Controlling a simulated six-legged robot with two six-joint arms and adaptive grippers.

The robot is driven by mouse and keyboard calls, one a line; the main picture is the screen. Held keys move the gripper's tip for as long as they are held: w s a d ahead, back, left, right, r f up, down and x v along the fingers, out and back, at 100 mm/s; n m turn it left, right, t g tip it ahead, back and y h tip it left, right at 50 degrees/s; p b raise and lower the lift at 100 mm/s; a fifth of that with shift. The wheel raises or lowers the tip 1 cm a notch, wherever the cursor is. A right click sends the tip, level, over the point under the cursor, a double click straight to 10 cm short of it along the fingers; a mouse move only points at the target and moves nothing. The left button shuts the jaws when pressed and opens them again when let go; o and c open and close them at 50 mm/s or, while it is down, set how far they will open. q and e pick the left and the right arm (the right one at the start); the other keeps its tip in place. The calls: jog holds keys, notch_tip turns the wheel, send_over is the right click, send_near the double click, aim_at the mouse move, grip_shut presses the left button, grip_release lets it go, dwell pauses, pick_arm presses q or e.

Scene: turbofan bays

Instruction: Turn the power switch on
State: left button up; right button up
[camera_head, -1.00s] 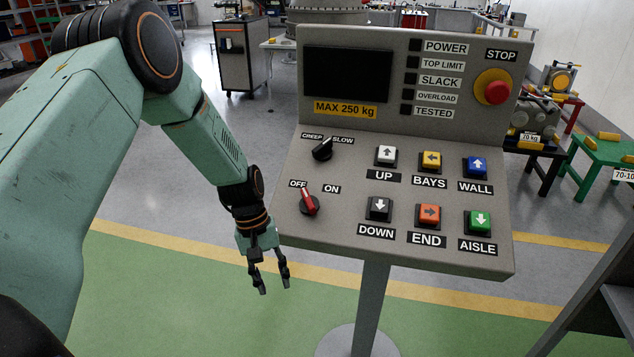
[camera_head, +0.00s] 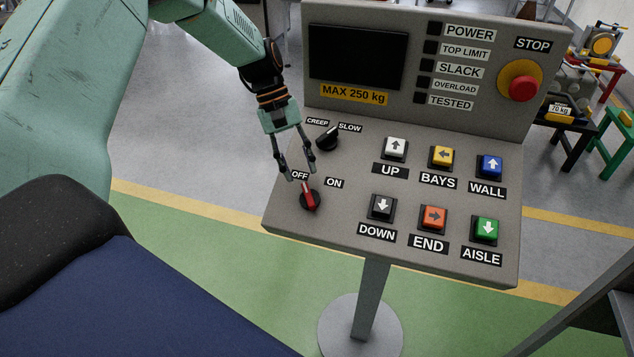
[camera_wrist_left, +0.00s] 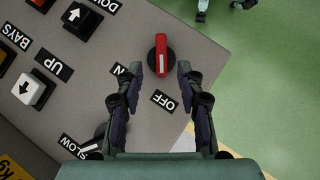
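The power switch (camera_head: 309,196) is a red rotary knob on a black base at the lower left of the grey control panel. Its pointer leans toward the OFF label (camera_head: 300,175); the ON label (camera_head: 334,183) is to its right. My left gripper (camera_head: 300,175) is open, its fingertips just above and behind the knob. In the left wrist view the red knob (camera_wrist_left: 161,55) lies ahead, roughly between the two open fingertips (camera_wrist_left: 161,75), with nothing held. I cannot tell if the fingers touch it. My right gripper is not in view.
The black CREEP/SLOW knob (camera_head: 327,139) sits close to my left gripper. Coloured push buttons, such as the white UP button (camera_head: 395,148), fill the panel's right side. A red stop button (camera_head: 522,88) is at upper right. The panel's left side is open floor.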

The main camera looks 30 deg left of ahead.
aim_at(307, 191)
pick_arm(q)
jog(key=shift+w+a, duration=0.1)
jog(key=shift+w, duration=0.3)
jog(key=shift+a+f, duration=0.1)
jog(key=shift+s+f, duration=0.15)
jog(key=shift+f, duration=0.15)
jog(key=f, duration=0.1)
jog(key=s+d+f, duration=0.1)
jog(key=f, duration=0.1)
jog(key=shift+s+d, duration=0.3)
jog(key=shift+d, duration=0.05)
jog(key=f, duration=0.1)
jog(key=d+f, duration=0.1)
jog(key=shift+w+d+f, duration=0.3)
jog(key=shift+w+f, duration=0.05)
jog(key=shift+f, duration=0.2)
jog(key=shift+s+a+r, duration=0.1)
jog(key=shift+s+a, duration=0.1)
jog(key=shift+s, duration=0.15)
jog(key=shift+d, duration=0.2)
jog(key=c, duration=0.3)
jog(key=shift+w, duration=0.2)
jog(key=shift+c, duration=0.7)
jog(key=shift+w, duration=0.15)
jog(key=shift+c, duration=0.6)
jog(key=shift+a, duration=0.2)
grip_shut()
jog(key=shift+d, duration=0.1)
